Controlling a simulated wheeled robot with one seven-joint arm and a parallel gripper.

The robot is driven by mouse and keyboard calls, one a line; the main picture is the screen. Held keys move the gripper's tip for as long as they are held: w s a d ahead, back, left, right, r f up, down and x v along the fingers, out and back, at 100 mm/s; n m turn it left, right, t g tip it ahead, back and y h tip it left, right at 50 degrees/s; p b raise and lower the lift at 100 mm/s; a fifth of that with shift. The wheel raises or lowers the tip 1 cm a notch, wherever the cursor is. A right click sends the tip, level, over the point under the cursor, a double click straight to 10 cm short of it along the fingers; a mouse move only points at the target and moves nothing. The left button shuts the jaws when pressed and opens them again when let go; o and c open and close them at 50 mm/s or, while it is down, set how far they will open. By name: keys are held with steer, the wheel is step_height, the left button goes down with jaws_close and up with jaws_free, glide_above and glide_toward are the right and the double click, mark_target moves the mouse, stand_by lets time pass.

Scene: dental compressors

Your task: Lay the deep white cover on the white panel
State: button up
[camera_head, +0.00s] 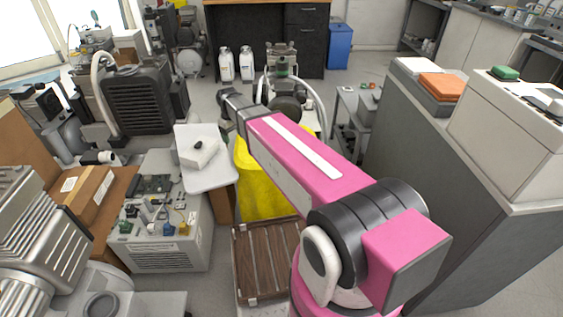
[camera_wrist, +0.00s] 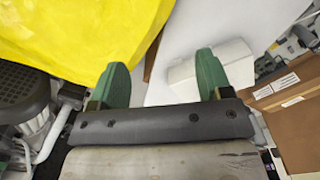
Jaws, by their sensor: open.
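The white panel (camera_head: 207,183) lies flat at the left of centre in the head view, beside a grey machine with exposed parts. A white block-like piece with a dark spot, which looks like the deep white cover (camera_head: 199,155), rests on top of it. In the wrist view the panel (camera_wrist: 188,38) fills the upper middle, and the cover (camera_wrist: 237,62) lies partly hidden behind the right green finger. My gripper (camera_wrist: 161,80) is open, with nothing held between its two fingers. In the head view its fingers cannot be made out.
A yellow drape or bag (camera_head: 262,185) stands right beside the panel, below my arm. The grey machine (camera_head: 165,225) and cardboard boxes (camera_head: 88,192) are at the left. A slatted brown crate (camera_head: 268,258) stands in front. A grey cabinet (camera_head: 425,165) borders the right.

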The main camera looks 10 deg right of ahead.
steer(key=s+d+f+m, duration=0.2)
steer(key=s+d+m, duration=0.1)
steer(key=s+d, duration=0.5)
steer(key=s+d+f+m, duration=0.2)
steer(key=s+d+m, duration=0.2)
steer(key=s+d, duration=0.5)
steer(key=shift+s+d+f, duration=0.3)
steer(key=shift+d+f, duration=0.05)
steer(key=shift+d, duration=0.7)
